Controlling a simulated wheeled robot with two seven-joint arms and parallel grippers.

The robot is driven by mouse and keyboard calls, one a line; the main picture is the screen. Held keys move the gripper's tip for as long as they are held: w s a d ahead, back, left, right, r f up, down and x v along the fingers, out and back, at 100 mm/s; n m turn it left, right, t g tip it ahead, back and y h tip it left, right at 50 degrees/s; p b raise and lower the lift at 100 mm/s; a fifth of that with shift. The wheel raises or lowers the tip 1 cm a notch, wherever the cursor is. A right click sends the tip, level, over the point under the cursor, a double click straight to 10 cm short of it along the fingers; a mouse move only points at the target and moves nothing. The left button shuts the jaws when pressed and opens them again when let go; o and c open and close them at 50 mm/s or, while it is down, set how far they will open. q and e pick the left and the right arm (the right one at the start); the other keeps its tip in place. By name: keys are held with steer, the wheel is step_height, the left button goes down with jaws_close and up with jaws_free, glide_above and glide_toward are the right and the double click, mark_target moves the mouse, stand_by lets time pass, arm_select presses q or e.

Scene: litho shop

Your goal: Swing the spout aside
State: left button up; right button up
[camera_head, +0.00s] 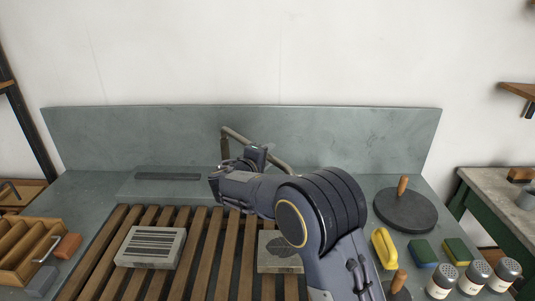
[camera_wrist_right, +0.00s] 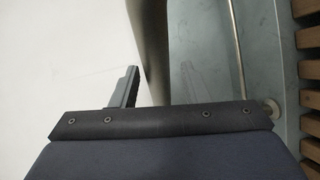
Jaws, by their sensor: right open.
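The spout (camera_head: 238,135) is a bent brownish metal tube in front of the grey-green backsplash, behind the slatted rack. My right gripper (camera_head: 257,153) is beside the tube, with its jaws open. My own arm hides part of the spout's lower run. In the right wrist view my fingers (camera_wrist_right: 158,75) stand apart; a broad dark brown band passes between them, likely the spout seen close. I cannot tell whether a finger touches it. My left gripper is not in view.
The wooden rack (camera_head: 206,250) carries a striped block (camera_head: 150,247) and a leaf-print block (camera_head: 277,250). A round dark disc with a knob (camera_head: 405,210), sponges (camera_head: 423,253) and several shaker jars (camera_head: 473,275) stand at right. A wooden divided box (camera_head: 25,252) is at left.

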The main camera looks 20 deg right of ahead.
steer(key=shift+d, duration=0.1)
jaws_close()
stand_by(0.3)
